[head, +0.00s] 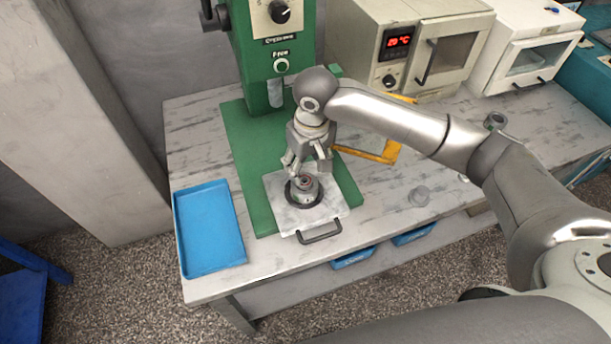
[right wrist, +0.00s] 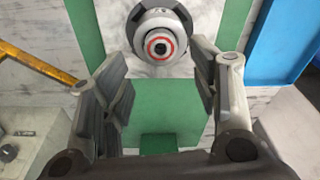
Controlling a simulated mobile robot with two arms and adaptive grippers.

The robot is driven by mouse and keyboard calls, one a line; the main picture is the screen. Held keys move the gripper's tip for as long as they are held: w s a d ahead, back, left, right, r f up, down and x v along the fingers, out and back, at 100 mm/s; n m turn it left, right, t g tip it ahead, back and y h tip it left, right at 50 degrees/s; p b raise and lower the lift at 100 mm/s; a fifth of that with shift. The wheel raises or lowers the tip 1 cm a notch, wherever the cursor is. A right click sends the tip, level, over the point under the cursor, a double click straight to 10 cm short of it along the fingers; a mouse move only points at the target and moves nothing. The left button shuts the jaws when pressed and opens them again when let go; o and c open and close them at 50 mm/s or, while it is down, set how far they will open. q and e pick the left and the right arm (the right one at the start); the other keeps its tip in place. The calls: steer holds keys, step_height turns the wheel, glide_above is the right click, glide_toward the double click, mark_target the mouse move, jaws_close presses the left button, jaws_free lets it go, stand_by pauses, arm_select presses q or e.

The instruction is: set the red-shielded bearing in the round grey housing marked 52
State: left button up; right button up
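The round grey housing (head: 304,195) stands upright on a light plate with a handle (head: 330,212). In the right wrist view the housing (right wrist: 160,17) has a dark mark at its top edge, too small to read surely. The red-shielded bearing (right wrist: 160,45) shows as a red ring around a dark centre, in line with the housing's middle; it appears to sit in or on it, and its depth cannot be told. My right gripper (head: 307,164) is just above the housing. In its wrist view the fingers (right wrist: 162,92) are apart with nothing between them. My left gripper is out of view.
The green press (head: 247,45) stands behind the plate on a green base (head: 245,150). An empty blue tray (head: 208,228) lies at left. A yellow frame (head: 385,157) and a small grey part (head: 420,196) are at right. Ovens (head: 370,50) stand behind.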

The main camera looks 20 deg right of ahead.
mark_target(308, 184)
step_height(308, 184, up, 7)
steer(key=shift+s, duration=0.35)
steer(key=shift+f, duration=0.2)
